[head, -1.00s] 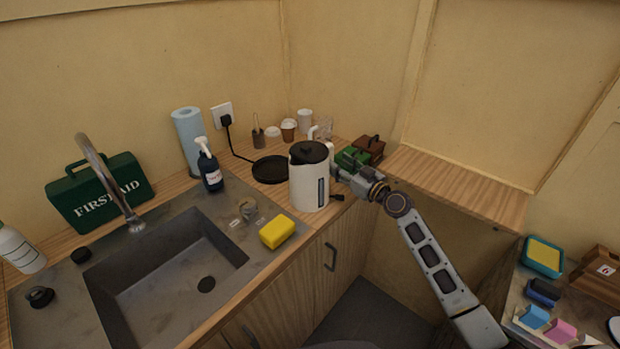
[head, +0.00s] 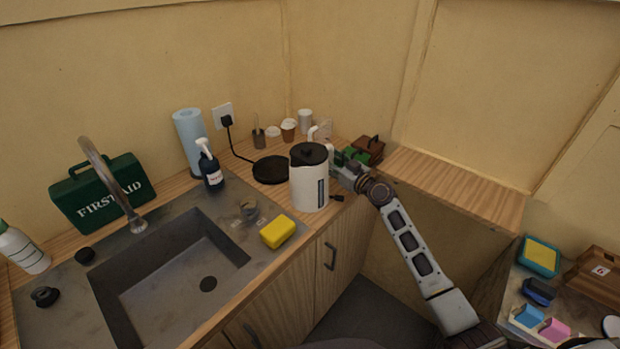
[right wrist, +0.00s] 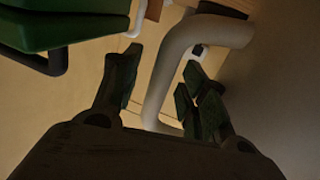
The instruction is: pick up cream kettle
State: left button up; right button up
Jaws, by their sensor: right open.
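The cream kettle (head: 309,186) stands upright on the wooden counter, with a black lid and a dark level window. Its handle is on its right side, partly hidden behind the body and my gripper in the head view. My right gripper (head: 340,166) is just right of the kettle at handle height. In the right wrist view my right gripper (right wrist: 158,72) is open, and the curved pale kettle handle (right wrist: 172,75) passes between its fingers. I cannot tell whether a finger touches it. My left gripper is not in view.
A black round base (head: 271,170) with a cord lies left of the kettle. A yellow sponge (head: 277,231) lies by the sink (head: 170,262). A green box (head: 352,155) and a brown box (head: 370,148) sit close behind my right gripper. Cups stand at the back.

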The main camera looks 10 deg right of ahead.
jog(key=shift+w, duration=0.1)
dwell(0.4)
grip_shut()
jog(key=shift+r, duration=0.1)
